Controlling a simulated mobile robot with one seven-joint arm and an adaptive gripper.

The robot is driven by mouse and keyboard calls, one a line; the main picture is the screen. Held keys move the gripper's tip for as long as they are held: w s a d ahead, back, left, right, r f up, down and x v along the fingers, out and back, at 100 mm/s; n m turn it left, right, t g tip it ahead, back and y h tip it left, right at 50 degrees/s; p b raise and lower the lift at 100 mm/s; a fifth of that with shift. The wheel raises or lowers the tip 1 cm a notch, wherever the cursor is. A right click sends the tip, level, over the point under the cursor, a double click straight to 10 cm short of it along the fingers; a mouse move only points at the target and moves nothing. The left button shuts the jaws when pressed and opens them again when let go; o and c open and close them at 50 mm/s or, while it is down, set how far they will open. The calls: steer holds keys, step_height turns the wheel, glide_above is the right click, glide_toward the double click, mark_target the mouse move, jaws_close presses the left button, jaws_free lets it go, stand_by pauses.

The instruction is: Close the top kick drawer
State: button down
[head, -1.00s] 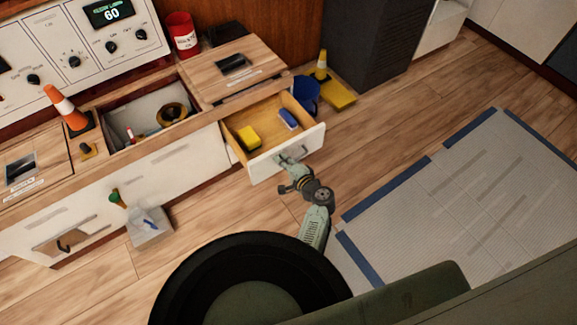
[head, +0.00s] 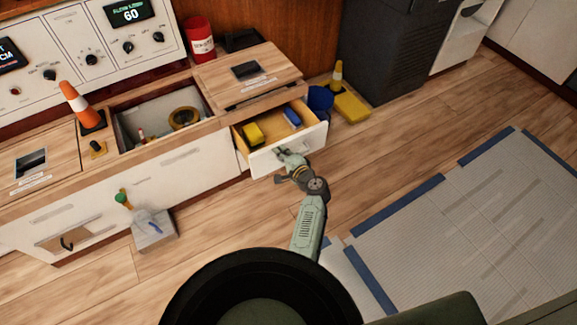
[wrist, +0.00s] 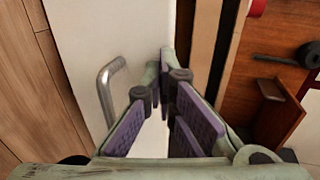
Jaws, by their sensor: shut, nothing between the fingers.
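The top kick drawer (head: 288,153) is partly open, with a white front and a wooden interior. It holds a yellow block (head: 253,133) and a blue item (head: 292,117). My gripper (head: 286,157) is at the outer side of the drawer front, near its handle. In the wrist view, the white front (wrist: 88,45) and its grey bar handle (wrist: 108,88) lie left of my gripper (wrist: 165,62). The fingers are shut and empty, with their tips at the front panel. I cannot tell for certain whether they touch it.
A blue bucket (head: 320,98) and a yellow base with a cone (head: 350,106) stand on the floor right of the drawer. A grey box (head: 153,232) stands at the cabinet's front. Open floor (head: 385,150) lies to the right.

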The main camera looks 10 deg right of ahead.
steer(key=w+a+b, duration=0.3)
steer(key=w+b, duration=0.2)
steer(key=w, duration=0.7)
steer(key=shift+w+a+b, duration=0.3)
steer(key=shift+w+a, duration=0.05)
steer(key=shift+w, duration=0.05)
steer(key=shift+s, duration=0.1)
